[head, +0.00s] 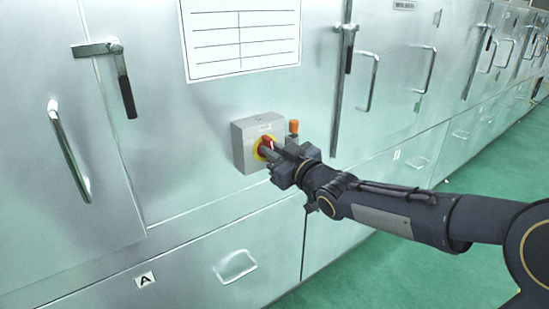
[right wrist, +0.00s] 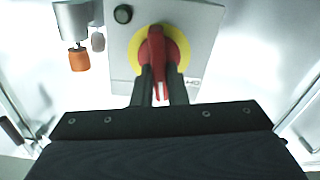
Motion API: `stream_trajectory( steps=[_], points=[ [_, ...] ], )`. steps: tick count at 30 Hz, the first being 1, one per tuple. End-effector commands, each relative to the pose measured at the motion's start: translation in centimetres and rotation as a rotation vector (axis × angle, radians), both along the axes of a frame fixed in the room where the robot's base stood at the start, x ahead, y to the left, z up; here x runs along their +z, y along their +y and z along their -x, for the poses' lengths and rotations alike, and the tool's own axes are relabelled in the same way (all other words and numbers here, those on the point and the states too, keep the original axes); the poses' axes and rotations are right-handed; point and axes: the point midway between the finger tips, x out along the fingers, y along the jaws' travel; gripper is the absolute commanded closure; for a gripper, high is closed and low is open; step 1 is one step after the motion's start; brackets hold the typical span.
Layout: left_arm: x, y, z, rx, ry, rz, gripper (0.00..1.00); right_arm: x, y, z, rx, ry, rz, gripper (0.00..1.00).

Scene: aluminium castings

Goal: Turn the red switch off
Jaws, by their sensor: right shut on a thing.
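The red switch (head: 267,143) is a red rotary handle on a yellow disc, set on a grey box on the metal cabinet front. In the right wrist view the red handle (right wrist: 156,62) stands along the picture's vertical, with the yellow ring (right wrist: 178,45) around it. My right gripper (head: 272,154) is at the switch, reaching in from the right. In the right wrist view its two dark fingers (right wrist: 159,88) are shut on the red handle, one on each side. The handle's lower end shows between them. My left gripper is not in view.
The grey switch box (head: 241,146) also carries a small dark round button (right wrist: 123,14). An orange-tipped part (head: 294,127) sits close to its right. Cabinet doors with long handles (head: 70,150) and a latch (head: 127,95) flank it. Green floor (head: 375,275) lies open below.

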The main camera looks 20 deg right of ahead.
Motion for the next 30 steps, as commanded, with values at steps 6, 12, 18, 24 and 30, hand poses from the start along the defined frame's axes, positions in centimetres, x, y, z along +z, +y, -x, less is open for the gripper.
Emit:
stream_trajectory(
  steps=[6, 12, 18, 24, 30],
  points=[
    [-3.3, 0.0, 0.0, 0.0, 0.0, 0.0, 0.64, -0.6, 0.2, 0.1, 0.0, -0.072, 0.188, 1.0],
    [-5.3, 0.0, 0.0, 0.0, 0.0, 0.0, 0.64, -0.6, 0.4, 0.2, 0.0, -0.136, 0.366, 1.0],
    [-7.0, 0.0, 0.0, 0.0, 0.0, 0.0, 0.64, -0.7, 0.6, 0.2, -0.001, -0.199, 0.546, 1.0],
    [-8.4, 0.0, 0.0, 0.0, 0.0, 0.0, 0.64, -0.9, 0.7, 0.2, 0.0, -0.265, 0.725, 1.0],
    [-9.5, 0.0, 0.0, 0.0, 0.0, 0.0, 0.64, -1.0, 0.8, 0.3, 0.0, -0.328, 0.902, 1.0]
  ],
)
